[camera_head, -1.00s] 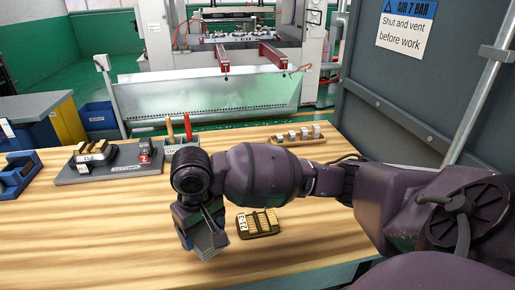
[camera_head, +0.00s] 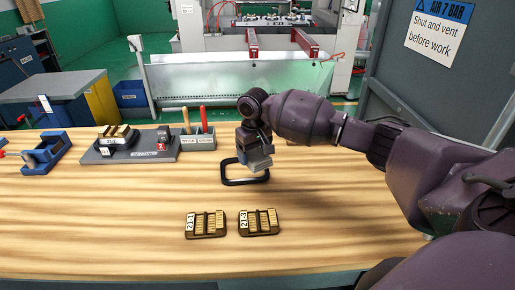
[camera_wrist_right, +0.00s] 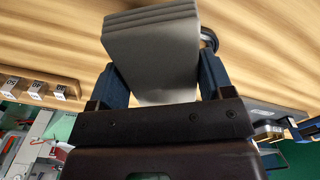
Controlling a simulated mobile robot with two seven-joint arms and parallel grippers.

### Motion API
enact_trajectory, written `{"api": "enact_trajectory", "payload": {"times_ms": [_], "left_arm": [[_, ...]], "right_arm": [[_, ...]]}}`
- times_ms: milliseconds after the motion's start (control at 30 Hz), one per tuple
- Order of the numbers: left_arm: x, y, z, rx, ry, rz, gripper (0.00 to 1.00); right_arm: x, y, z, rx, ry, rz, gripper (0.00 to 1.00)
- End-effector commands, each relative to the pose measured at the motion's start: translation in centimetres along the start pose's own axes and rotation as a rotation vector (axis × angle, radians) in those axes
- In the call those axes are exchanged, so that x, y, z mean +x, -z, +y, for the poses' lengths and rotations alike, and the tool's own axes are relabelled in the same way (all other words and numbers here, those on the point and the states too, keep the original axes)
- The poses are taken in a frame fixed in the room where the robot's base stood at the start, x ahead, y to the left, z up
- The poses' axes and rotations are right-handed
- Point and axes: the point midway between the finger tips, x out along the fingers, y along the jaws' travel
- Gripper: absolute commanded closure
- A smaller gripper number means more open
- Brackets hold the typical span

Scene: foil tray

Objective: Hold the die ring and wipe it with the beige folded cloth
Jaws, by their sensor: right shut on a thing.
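My right gripper (camera_head: 254,147) is shut on the folded cloth (camera_head: 259,163), which looks grey-beige with stacked layers. In the right wrist view the cloth (camera_wrist_right: 153,50) fills the space between the blue fingers (camera_wrist_right: 158,85). The die ring (camera_head: 240,183), a dark rounded frame, lies flat on the table under and just beside the cloth. The cloth and gripper hide part of its far right side. I cannot tell whether the cloth touches it. A small part of a dark ring (camera_wrist_right: 209,38) shows behind the cloth in the wrist view. My left gripper is not in view.
Two brown slotted blocks (camera_head: 206,224) (camera_head: 259,222) sit in front. A grey board with a die (camera_head: 125,148), a grey holder with tools (camera_head: 198,141) and a blue fixture (camera_head: 46,153) stand left. The wooden table (camera_head: 100,215) is clear at front left.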

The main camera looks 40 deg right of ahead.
Motion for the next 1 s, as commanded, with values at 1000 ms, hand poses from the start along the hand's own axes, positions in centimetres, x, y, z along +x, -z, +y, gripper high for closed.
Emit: {"api": "enact_trajectory", "payload": {"times_ms": [1000], "left_arm": [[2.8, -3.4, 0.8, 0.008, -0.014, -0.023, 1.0]], "right_arm": [[6.1, 0.3, 0.9, 0.001, -0.001, -0.002, 0.45]]}}
